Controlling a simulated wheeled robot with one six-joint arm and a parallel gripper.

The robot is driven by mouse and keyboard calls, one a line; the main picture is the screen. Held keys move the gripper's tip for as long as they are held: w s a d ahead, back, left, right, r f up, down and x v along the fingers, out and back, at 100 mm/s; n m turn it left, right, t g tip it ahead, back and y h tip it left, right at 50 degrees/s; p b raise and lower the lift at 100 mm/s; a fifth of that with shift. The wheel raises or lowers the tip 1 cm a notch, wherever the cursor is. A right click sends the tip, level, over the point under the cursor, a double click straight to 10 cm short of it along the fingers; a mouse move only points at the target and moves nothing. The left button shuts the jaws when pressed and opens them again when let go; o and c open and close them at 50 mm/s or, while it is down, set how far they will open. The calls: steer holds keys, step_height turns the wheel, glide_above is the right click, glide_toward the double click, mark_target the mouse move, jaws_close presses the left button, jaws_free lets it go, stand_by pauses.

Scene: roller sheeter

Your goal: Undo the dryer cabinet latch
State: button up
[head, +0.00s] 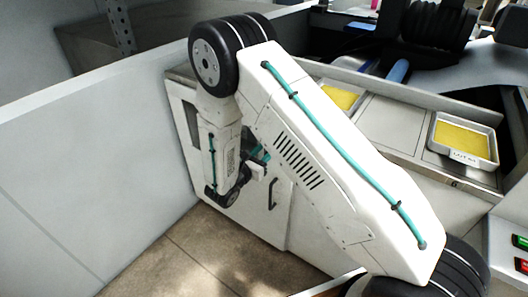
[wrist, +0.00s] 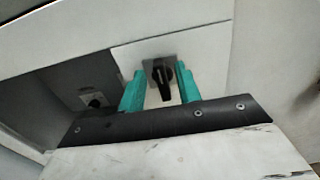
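The latch (wrist: 163,80) is a black turn handle on a grey square plate, set on a pale panel in the wrist view. Its lever hangs down, slightly tilted. My gripper (wrist: 159,80) has teal fingers, one on each side of the latch, with a visible gap on both sides. It looks open and does not visibly grip the lever. In the head view, my gripper (head: 262,156) is by the front of the white cabinet (head: 262,220), and my arm hides most of that area. The latch cannot be made out there.
A dark bar handle (head: 272,193) is on the cabinet front. A second dark knob (wrist: 95,100) sits on a darker panel at left. A tall pale wall (head: 100,150) stands close on the left. A tray with a yellow sheet (head: 463,141) rests on the counter.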

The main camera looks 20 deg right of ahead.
steer(key=shift+w+d, duration=0.2)
steer(key=shift+d, duration=0.1)
steer(key=c, duration=0.7)
